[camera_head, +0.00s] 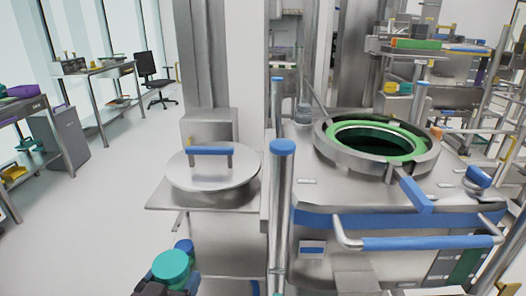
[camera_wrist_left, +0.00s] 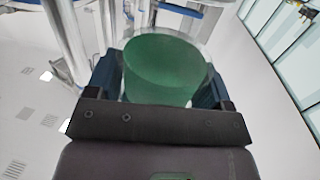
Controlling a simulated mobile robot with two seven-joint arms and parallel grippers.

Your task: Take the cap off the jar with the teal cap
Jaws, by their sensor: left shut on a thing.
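The jar with the teal cap shows at the bottom of the head view, where its round teal cap (camera_head: 171,266) is seen from above. In the left wrist view the cap (camera_wrist_left: 164,70) looks dark green, and a rim of clear jar (camera_wrist_left: 207,48) shows behind it. My left gripper (camera_head: 160,287) is at the jar, low in the head view. In the left wrist view its dark blue fingers (camera_wrist_left: 158,78) stand on both sides of the jar, shut on it. The cap is on the jar. Most of the jar body is hidden. My right gripper is not in view.
A steel machine with a round green-lined opening (camera_head: 378,140) stands at right, with blue-covered bars. A round lid with a blue handle (camera_head: 212,151) lies on a steel stand left of it. A steel post (camera_head: 281,210) rises in the middle. Open floor (camera_head: 105,200) lies at left.

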